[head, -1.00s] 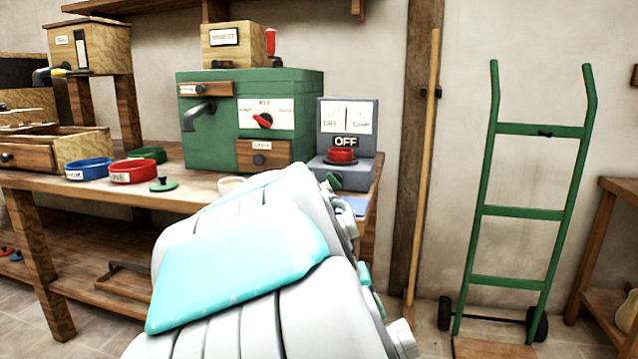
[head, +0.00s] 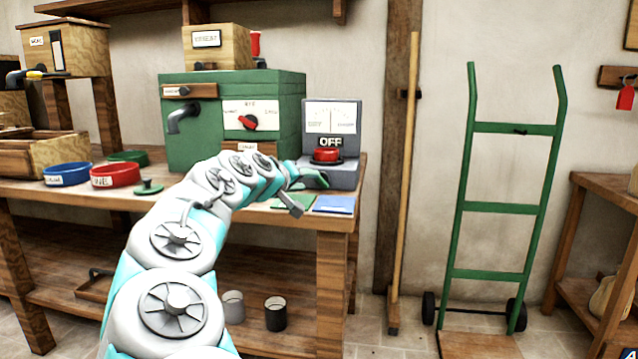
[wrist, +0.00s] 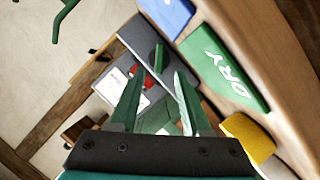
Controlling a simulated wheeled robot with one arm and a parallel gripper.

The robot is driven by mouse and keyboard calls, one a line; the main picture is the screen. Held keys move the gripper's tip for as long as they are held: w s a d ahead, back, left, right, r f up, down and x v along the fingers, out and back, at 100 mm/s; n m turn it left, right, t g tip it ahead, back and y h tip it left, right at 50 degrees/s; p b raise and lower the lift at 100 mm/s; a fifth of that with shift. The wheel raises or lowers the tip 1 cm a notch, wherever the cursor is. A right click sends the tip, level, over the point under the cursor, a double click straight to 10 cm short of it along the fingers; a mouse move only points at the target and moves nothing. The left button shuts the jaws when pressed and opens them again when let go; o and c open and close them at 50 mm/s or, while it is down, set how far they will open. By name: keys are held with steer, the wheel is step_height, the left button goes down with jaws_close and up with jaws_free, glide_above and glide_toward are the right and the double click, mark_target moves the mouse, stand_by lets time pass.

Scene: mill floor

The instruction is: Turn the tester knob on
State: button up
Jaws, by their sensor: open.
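The tester (head: 345,115) is a grey box with a white two-dial face and an OFF sign, at the right end of the bench. Its red knob (head: 327,155) sits on the low front part below the sign. In the wrist view the red knob (wrist: 151,80) shows partly between my green fingers, close to the left one. My gripper (head: 312,180) is in front of the tester, low beside its base; it also shows open and empty in the wrist view (wrist: 155,85). I cannot tell whether a finger touches the knob.
A green machine (head: 190,145) with a red pointer stands left of the tester. Blue (head: 68,174) and red (head: 115,175) bowls are further left. A green DRY card (wrist: 222,68) and blue card (head: 334,204) lie at the bench's right end. A green hand truck (head: 510,200) stands right.

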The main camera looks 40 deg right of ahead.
mark_target(320, 181)
steer(key=x, duration=0.6)
steer(key=shift+d+f, duration=0.1)
steer(key=shift+d, duration=0.15)
jaws_close()
stand_by(0.4)
